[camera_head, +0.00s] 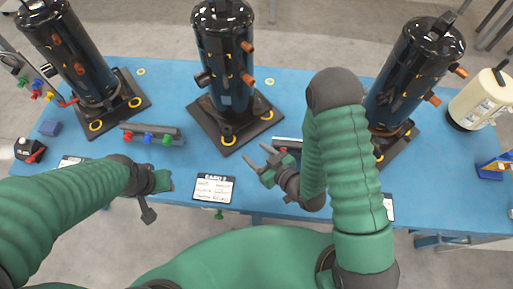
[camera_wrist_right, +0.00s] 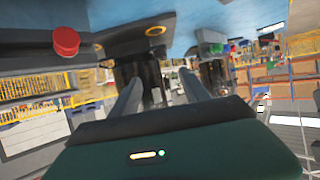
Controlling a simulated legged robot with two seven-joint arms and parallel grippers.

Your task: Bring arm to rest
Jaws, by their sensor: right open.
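My right arm bends down over the table in the head view. Its gripper (camera_head: 259,156) is open and empty near the table's front edge, between the middle compressor (camera_head: 226,60) and the right compressor (camera_head: 408,75). In the right wrist view the two grey fingers of the right gripper (camera_wrist_right: 160,82) stand apart with nothing between them. My left gripper (camera_head: 150,190) is at the front left edge of the table; its fingers are not clear. My right arm hides part of the right compressor.
The blue table (camera_head: 285,95) carries a left compressor (camera_head: 70,55), a valve rack (camera_head: 150,134), a label card (camera_head: 214,189) and a cream canister (camera_head: 482,98). A red button (camera_wrist_right: 65,41) shows close in the right wrist view. Free tabletop lies between the compressor bases.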

